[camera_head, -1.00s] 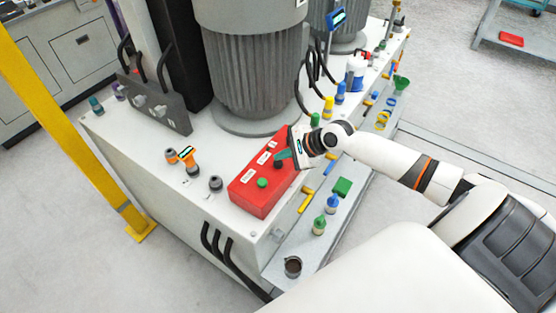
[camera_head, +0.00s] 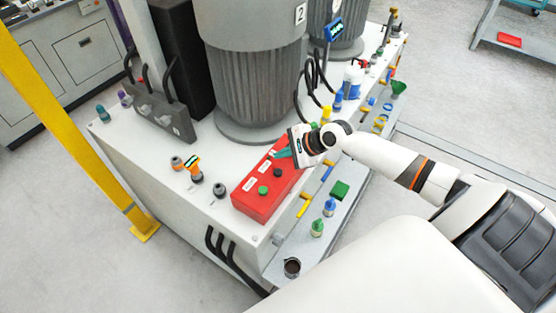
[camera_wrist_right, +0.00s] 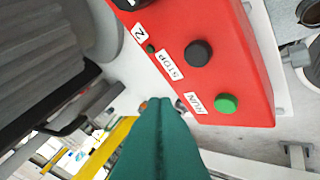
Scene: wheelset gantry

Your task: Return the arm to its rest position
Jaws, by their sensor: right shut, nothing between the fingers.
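My right gripper (camera_head: 284,153) is shut and empty, its teal fingers held together above the far end of the red control box. The shut fingers also show in the right wrist view (camera_wrist_right: 160,135). The red control box (camera_head: 252,207) carries a green button (camera_head: 263,190) and a black button (camera_head: 277,173). In the right wrist view the black button (camera_wrist_right: 198,53) is beside a STOP label and the green button (camera_wrist_right: 226,103) is beside a RUN label. I cannot tell whether the fingers touch the box. My left gripper is not in view.
The box sits on a white machine base (camera_head: 215,230) beside a large grey motor (camera_head: 255,80). A yellow post (camera_head: 75,120) stands at left. Open floor lies at lower left.

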